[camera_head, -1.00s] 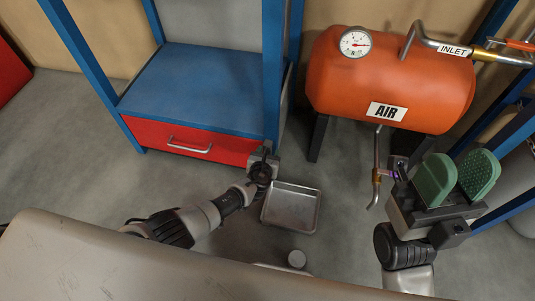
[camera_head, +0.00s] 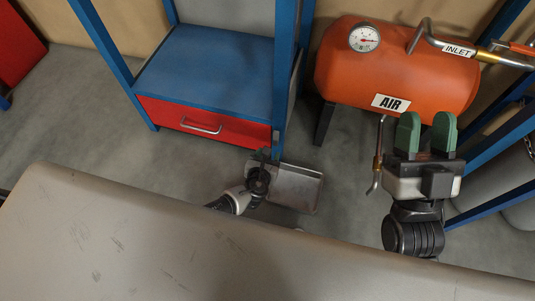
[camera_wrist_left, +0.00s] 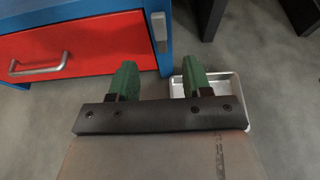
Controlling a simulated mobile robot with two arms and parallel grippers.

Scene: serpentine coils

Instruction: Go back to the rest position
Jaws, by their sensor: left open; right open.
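My right gripper (camera_head: 426,133) is open and empty, its two green pads pointing up in front of the orange air tank (camera_head: 395,70). My left gripper (camera_head: 265,156) is near the foot of the blue post, beside the metal tray (camera_head: 305,186); the wrist hides most of its fingers in the head view. In the left wrist view the left gripper (camera_wrist_left: 158,80) shows its two green fingers apart with nothing between them.
A blue frame holds a red drawer (camera_head: 200,120) with a metal handle. A drain pipe with a brass valve (camera_head: 377,165) hangs below the tank, left of my right gripper. A large grey surface (camera_head: 150,240) fills the front. Bare floor (camera_head: 80,110) lies at left.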

